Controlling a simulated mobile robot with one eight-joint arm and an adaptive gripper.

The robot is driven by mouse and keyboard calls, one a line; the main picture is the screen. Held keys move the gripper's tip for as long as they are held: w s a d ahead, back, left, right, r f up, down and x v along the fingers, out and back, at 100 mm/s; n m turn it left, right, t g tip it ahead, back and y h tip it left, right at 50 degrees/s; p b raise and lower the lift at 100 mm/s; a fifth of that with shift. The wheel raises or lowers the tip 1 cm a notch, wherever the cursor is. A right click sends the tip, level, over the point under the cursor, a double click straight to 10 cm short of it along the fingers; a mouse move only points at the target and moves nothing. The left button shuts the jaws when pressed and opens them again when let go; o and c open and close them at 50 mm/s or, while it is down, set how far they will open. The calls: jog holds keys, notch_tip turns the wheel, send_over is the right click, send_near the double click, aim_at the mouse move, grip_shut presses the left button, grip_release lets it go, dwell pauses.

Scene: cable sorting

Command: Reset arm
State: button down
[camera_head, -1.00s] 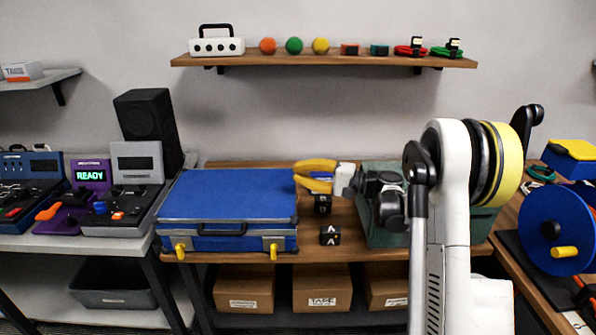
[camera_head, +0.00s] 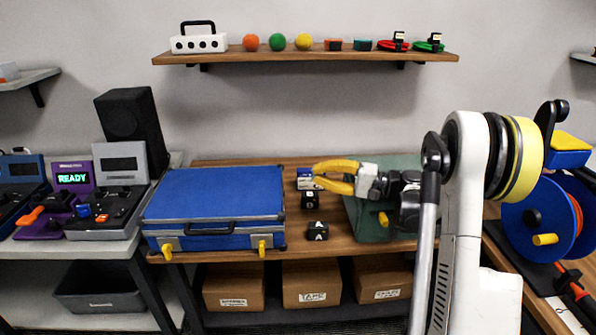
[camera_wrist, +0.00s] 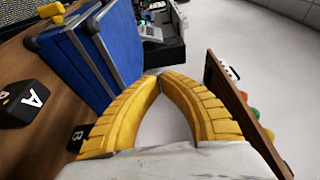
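My gripper (camera_head: 315,175) has two yellow curved fingers and hangs above the wooden table (camera_head: 340,240), pointing left, to the right of the blue case. In the wrist view the fingertips of my gripper (camera_wrist: 161,76) meet, with nothing held between them. My white arm rises at the right of the head view and bends toward the table. The closed blue case (camera_head: 215,198) also shows behind the left finger in the wrist view (camera_wrist: 92,55).
Black cubes marked with letters (camera_head: 317,231) and a small blue-white box (camera_head: 305,178) lie near the gripper. A wall shelf (camera_head: 290,57) holds coloured balls. A blue reel (camera_head: 533,215) stands at right.

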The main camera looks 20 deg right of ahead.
jog(key=s+a+r+n+g+h, duration=0.2)
jog(key=s+a+g+h, duration=0.3)
jog(key=s+a, duration=0.7)
jog(key=s+a+f+n+h, duration=0.1)
jog(key=s+h, duration=0.3)
jog(key=s, duration=0.4)
jog(key=s+a+f+n+t+h, duration=0.1)
jog(key=s+f+n+h, duration=0.2)
jog(key=s, duration=0.6)
jog(key=shift+s+n+h, duration=0.15)
jog(key=shift+n+h, duration=0.45)
jog(key=shift+h, duration=0.6)
jog(key=shift+f, duration=0.15)
